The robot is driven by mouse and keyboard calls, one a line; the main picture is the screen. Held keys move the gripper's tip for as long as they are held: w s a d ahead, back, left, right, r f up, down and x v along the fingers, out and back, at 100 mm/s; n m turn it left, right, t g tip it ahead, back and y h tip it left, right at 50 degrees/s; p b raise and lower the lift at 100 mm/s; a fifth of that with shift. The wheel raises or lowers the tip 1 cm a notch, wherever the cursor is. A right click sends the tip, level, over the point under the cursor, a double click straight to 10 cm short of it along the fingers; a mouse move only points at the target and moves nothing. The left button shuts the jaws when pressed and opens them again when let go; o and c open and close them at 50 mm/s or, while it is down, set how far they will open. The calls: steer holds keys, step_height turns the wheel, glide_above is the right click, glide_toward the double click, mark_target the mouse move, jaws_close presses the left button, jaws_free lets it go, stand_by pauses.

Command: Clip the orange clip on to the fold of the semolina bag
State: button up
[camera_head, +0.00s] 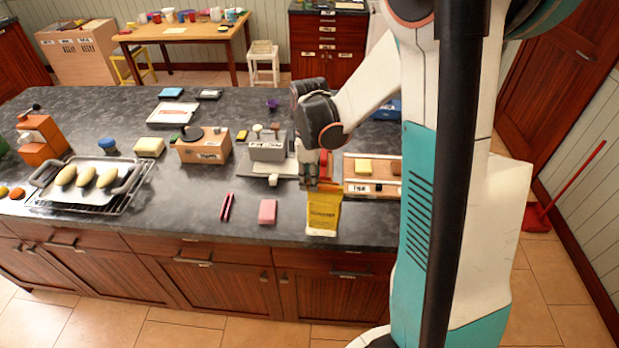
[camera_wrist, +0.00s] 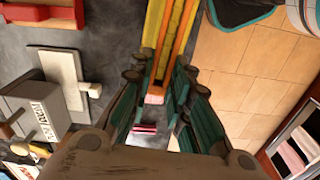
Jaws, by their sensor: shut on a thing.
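The yellow semolina bag (camera_head: 323,212) stands at the front edge of the dark counter. My gripper (camera_head: 320,184) is at the bag's top, pointing down. In the wrist view my gripper (camera_wrist: 160,88) is shut on the long orange clip (camera_wrist: 175,50). The clip lies lengthwise along the yellow bag (camera_wrist: 153,30), with yellow showing on both sides of it. The fingers hide the clip's near end and part of the bag's top. I cannot tell whether the clip grips the fold.
A pink sponge (camera_head: 267,211) and dark pink sticks (camera_head: 227,206) lie left of the bag. A grey box-shaped device (camera_head: 267,149) stands behind. A wooden tray (camera_head: 360,187) with a yellow block is close on the right. The front counter edge is near.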

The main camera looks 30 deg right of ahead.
steer(key=shift+f+b, duration=0.55)
stand_by(0.4)
steer(key=o, duration=0.8)
steer(key=shift+o, duration=0.2)
steer(key=o, duration=0.4)
steer(key=shift+r, duration=0.1)
steer(key=shift+r+p, duration=2.6)
steer(key=shift+r, duration=1.35)
